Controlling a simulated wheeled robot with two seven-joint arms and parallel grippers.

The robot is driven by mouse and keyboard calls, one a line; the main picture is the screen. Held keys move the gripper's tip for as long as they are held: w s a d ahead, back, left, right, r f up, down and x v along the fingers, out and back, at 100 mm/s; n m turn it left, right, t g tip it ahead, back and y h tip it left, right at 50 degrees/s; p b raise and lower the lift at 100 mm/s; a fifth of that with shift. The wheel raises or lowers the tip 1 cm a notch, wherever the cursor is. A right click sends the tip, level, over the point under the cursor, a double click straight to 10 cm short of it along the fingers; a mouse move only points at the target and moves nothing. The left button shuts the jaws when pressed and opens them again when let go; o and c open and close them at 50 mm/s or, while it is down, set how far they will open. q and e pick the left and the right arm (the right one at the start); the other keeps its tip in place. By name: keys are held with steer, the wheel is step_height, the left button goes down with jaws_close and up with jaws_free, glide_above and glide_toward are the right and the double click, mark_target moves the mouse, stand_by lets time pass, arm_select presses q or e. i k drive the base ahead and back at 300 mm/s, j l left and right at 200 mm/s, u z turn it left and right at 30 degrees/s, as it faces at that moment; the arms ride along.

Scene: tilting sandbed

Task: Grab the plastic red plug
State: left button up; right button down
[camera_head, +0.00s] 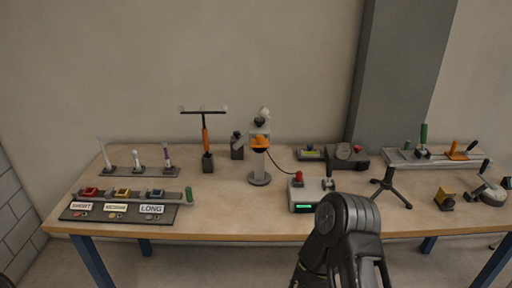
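A small red plug-like piece (298,176) stands on top of a grey box with a green display (302,197), near the middle of the table. A black cable runs down to it from the white stand. Another red piece (89,191) sits on the dark panel at the left, above the SHORT label. I cannot tell from their size which of them is plastic. A dark part of my own arm (346,225) rises from the bottom edge, just right of the grey box. No fingertips show, and my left arm does not show.
Bare tabletop lies between the panel and the grey box.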

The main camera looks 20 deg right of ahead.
mark_target(299, 174)
steer(key=i+l, duration=0.1)
steer(key=i, duration=0.3)
steer(key=i+l, duration=0.1)
steer(key=i, duration=0.35)
steer(key=z, duration=2.5)
